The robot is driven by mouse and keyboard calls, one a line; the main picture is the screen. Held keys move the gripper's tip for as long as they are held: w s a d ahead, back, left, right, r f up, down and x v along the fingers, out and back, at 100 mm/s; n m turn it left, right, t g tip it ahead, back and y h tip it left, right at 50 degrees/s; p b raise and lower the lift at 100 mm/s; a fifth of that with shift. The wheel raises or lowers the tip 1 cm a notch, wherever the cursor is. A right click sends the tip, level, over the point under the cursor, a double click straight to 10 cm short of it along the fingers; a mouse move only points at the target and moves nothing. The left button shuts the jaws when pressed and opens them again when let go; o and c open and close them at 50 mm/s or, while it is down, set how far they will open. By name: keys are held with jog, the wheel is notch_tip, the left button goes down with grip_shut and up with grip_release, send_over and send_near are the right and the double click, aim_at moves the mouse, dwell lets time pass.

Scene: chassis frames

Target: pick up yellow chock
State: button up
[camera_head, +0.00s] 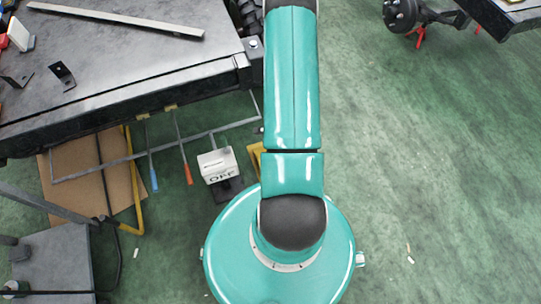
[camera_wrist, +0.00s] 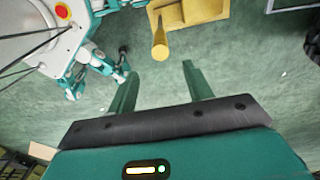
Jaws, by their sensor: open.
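The yellow chock (camera_wrist: 200,13) lies on the green floor at the top of the wrist view, cut off by the frame's upper edge. A yellow rod-like part (camera_wrist: 160,42) sticks out from it towards my gripper. My gripper (camera_wrist: 160,70) is open and empty, and its two fingers point towards the chock with floor visible between them. The fingertips look apart from the chock. In the head view, a small yellow piece (camera_head: 256,158) shows beside my arm, which may be the chock, mostly hidden. My gripper is not visible in the head view.
A metal workbench (camera_head: 130,60) stands at the upper left of the head view. A white box marked OKF (camera_head: 217,165) and a brown cardboard sheet (camera_head: 80,182) lie near it. A wheel axle (camera_head: 402,14) is at the upper right. The floor at right is mostly clear.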

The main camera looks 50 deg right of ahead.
notch_tip(320, 180, down, 12)
jog(key=shift+w+a+r, duration=0.1)
jog(key=shift+r, duration=0.1)
grip_shut()
dwell(0.5)
jog(key=shift+r, duration=0.1)
dwell(1.1)
